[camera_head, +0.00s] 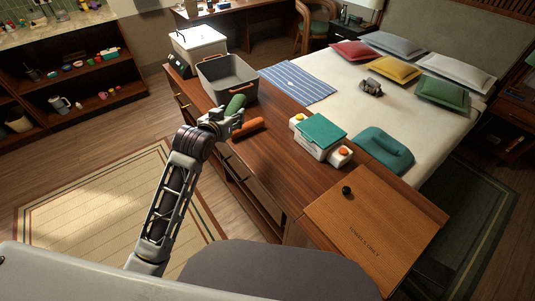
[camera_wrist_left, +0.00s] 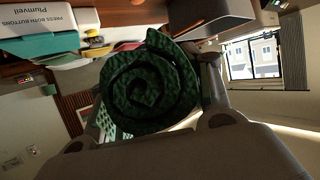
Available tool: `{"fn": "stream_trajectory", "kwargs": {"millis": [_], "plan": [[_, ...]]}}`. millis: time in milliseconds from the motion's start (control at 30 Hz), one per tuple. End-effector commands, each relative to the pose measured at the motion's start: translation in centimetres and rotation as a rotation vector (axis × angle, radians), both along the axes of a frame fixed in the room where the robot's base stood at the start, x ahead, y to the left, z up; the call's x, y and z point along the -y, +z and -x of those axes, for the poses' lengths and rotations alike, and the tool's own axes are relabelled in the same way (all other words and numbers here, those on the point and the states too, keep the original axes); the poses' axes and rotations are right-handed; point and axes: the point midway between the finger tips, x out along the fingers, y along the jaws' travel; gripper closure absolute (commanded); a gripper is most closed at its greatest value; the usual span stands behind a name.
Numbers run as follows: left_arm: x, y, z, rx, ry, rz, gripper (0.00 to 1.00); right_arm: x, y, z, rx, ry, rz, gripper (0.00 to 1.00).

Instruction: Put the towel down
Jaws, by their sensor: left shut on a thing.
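My left gripper (camera_head: 226,122) is shut on a rolled green towel (camera_head: 236,104), held at the left edge of the wooden counter (camera_head: 275,150). In the left wrist view the green towel (camera_wrist_left: 150,85) shows its spiral end and fills the middle. A rolled orange towel (camera_head: 248,128) lies on the counter just right of the gripper. A wooden lid or board (camera_head: 370,235) marked "TOWELS ONLY" is at the counter's near end, with a black knob (camera_head: 347,190). It looks closed. My right gripper is not in view.
A grey bin (camera_head: 240,88) with handles stands just beyond the green towel. A striped blue cloth (camera_head: 297,83) lies beyond the counter. Some counter between gripper and box is clear.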

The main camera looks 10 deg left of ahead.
Motion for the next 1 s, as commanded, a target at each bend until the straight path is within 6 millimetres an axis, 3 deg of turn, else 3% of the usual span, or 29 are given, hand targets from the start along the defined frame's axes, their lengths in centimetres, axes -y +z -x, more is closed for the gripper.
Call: {"fn": "stream_trajectory", "kwargs": {"millis": [600,1000], "plan": [[3.0,5.3,-3.6,0.002,-0.122,-0.004,0.75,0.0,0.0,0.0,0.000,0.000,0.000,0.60],[5.7,5.9,-6.1,-0.001,-0.253,-0.004,0.75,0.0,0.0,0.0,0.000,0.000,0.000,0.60]]}}
